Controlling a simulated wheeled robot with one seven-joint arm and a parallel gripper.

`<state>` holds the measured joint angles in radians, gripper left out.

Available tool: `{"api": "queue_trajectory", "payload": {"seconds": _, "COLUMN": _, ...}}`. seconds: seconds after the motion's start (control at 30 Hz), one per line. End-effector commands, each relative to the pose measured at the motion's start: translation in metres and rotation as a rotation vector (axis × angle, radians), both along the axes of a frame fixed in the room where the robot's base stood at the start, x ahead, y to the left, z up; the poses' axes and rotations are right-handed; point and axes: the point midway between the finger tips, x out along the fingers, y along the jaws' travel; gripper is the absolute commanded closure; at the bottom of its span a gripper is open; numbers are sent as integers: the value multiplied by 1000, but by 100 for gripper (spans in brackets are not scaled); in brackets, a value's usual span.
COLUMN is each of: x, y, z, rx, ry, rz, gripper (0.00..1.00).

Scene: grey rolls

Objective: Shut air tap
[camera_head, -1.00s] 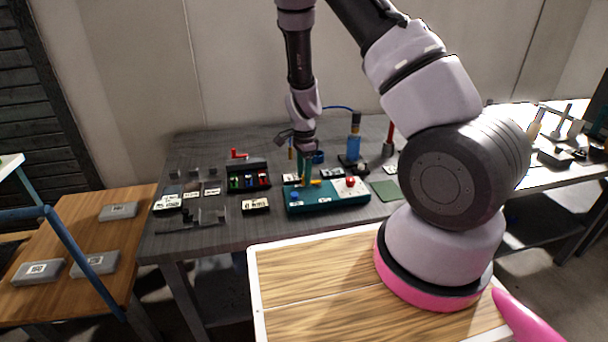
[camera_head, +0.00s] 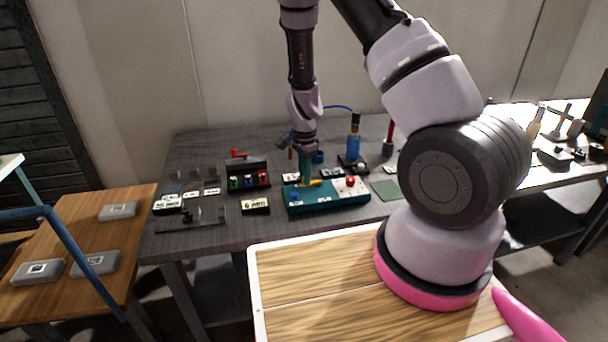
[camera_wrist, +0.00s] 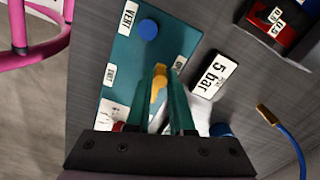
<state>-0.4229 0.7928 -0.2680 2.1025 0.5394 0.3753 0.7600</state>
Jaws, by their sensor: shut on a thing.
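The air tap is a small yellow handle (camera_wrist: 158,84) on a teal panel (camera_wrist: 127,55). In the wrist view the handle sits between the teal fingertips of my gripper (camera_wrist: 161,82), which are shut on it. In the head view my gripper (camera_head: 305,181) points down at the panel (camera_head: 325,204), and the yellow handle (camera_head: 315,183) shows beside the fingertips. A blue knob (camera_wrist: 148,29) stands on the panel near a "VENT" label (camera_wrist: 129,17). The fingers hide part of the handle and a label behind it.
A red button (camera_head: 350,181) sits on the panel's white right part. A "5 bar" label block (camera_wrist: 214,75) lies beside the panel. A rack with coloured items (camera_head: 248,178) stands to the left, and a blue cylinder (camera_head: 353,146) stands behind. A blue hose (camera_wrist: 290,138) ends nearby.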

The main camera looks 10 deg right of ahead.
Motion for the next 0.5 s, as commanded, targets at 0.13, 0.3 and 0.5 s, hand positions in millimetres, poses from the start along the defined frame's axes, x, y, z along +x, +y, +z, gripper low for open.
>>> {"api": "queue_trajectory", "payload": {"seconds": 0.13, "x": -6, "y": -2, "z": 0, "rx": 1, "ry": 0, "rz": 117, "gripper": 100}}
{"api": "queue_trajectory", "payload": {"seconds": 0.3, "x": -13, "y": -4, "z": 0, "rx": 1, "ry": -1, "rz": 278, "gripper": 100}}
{"api": "queue_trajectory", "payload": {"seconds": 0.5, "x": -21, "y": -9, "z": 0, "rx": 0, "ry": 0, "rz": 469, "gripper": 100}}
